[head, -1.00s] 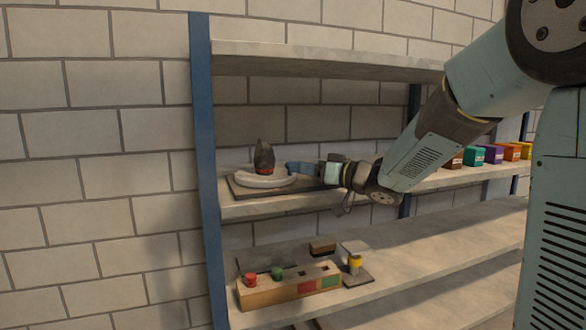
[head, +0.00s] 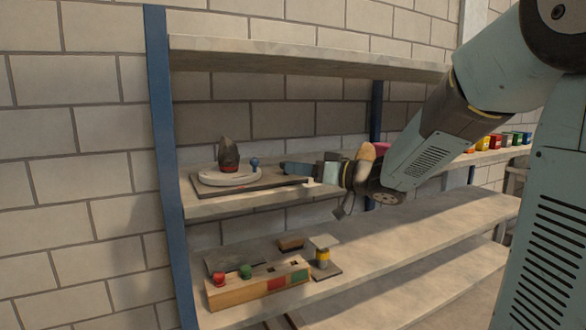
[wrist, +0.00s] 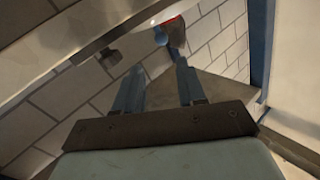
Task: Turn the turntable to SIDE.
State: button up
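The turntable (head: 215,181) is a pale round disc on a dark base plate (head: 268,181), on the middle shelf at the left. A dark pointed object with a red band (head: 229,158) stands on it. A blue ball knob (head: 254,162) is at the disc's right side. My gripper (head: 284,168) is to the right of the knob, pointing left at it, with a small gap. In the wrist view, my gripper's two blue fingers (wrist: 157,62) are apart and empty, with the blue knob (wrist: 160,36) just beyond their tips. I can read no SIDE mark.
A shelf board (head: 300,56) lies above. A wooden block with red and green knobs (head: 243,291) stands on the lower shelf. A blue upright (head: 163,160) is left of the turntable. Several coloured boxes (head: 497,141) stand far right.

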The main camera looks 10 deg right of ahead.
jog(key=w+r+t+h, duration=0.1)
jog(key=w+h, duration=0.1)
jog(key=w+r+t+h, duration=0.1)
jog(key=w+r, duration=0.1)
jog(key=w, duration=0.1)
jog(key=w+r+t+h, duration=0.1)
jog(key=w+r+h, duration=0.1)
jog(key=w, duration=0.1)
jog(key=shift+w+d+r+t+h, duration=0.1)
jog(key=shift+w+d+t+h, duration=0.05)
jog(key=shift+w+t+h, duration=0.2)
grip_shut()
notch_tip(320, 180, up, 4)
jog(key=w+h, duration=0.3)
jog(key=h, duration=0.2)
jog(key=s+a+r+n+g+h, duration=0.1)
jog(key=s+a+r+n+g, duration=0.15)
jog(key=s+a+g, duration=0.4)
jog(key=s+a+r+n+g+h, duration=0.1)
jog(key=s+a+r+n+g, duration=0.2)
jog(key=s, duration=0.6)
jog(key=shift+t, duration=0.5)
jog(key=x, duration=1.3)
jog(key=shift+w+a, duration=0.15)
jog(key=shift+w, duration=0.4)
jog(key=shift+w+f, duration=0.25)
jog(key=shift+w, duration=0.3)
